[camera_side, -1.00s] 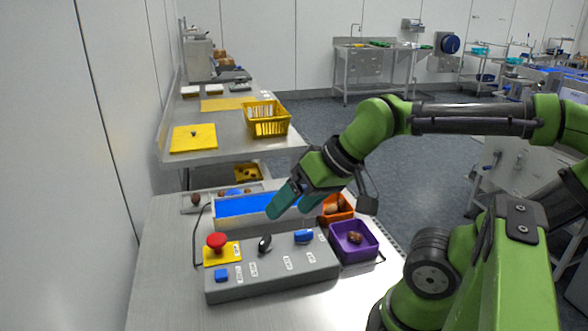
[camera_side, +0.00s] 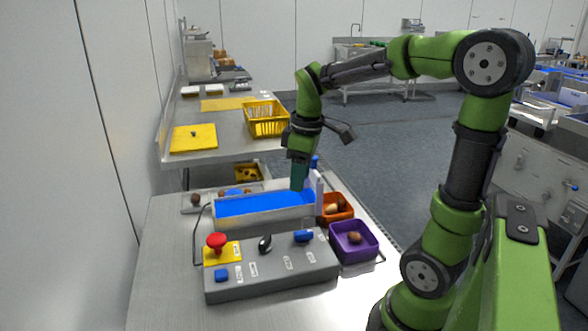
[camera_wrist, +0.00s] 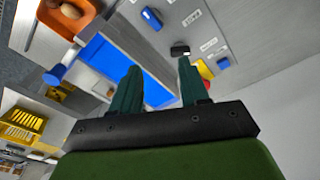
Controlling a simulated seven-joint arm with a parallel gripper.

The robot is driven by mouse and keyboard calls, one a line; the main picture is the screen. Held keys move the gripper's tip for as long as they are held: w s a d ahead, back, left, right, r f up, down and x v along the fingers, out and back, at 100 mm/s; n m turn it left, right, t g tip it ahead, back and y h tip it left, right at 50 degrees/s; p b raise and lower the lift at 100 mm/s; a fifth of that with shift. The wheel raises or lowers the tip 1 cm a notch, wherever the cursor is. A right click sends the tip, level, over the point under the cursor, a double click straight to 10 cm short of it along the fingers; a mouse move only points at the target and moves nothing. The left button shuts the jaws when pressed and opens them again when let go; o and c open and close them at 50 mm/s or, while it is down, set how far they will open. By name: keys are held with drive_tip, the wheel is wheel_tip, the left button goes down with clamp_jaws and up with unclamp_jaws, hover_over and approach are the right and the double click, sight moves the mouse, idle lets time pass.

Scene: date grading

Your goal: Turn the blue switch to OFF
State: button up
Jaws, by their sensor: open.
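A grey control box (camera_side: 270,280) stands on the near table. The blue switch (camera_side: 303,236) is at the right of its top; it also shows near the top of the wrist view (camera_wrist: 152,19). Labels lie near it, but their wording is too small to read, so I cannot tell its position. My gripper (camera_side: 298,188) points down, above the right part of the blue belt behind the box, apart from the switch. In the wrist view its two green fingers (camera_wrist: 160,68) are spread with nothing between them.
On the box are a black knob (camera_side: 265,244), a red button (camera_side: 216,241) on a yellow plate and a blue button (camera_side: 221,275). The blue belt (camera_side: 255,205) runs behind. A purple bin (camera_side: 368,252) and an orange bin (camera_side: 343,215) stand right.

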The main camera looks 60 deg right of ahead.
sight(304, 231)
drive_tip(key=f+n, duration=0.2)
drive_tip(key=f, duration=0.3)
drive_tip(key=d+f+n+g, duration=0.1)
drive_tip(key=f+n, duration=0.1)
drive_tip(key=f, duration=0.3)
drive_tip(key=f+n, duration=0.2)
drive_tip(key=f, duration=0.3)
drive_tip(key=shift+s+d+f, duration=0.1)
drive_tip(key=shift+d+f, duration=0.25)
drive_tip(key=shift+f, duration=0.05)
drive_tip(key=shift+c, duration=0.2)
clamp_jaws()
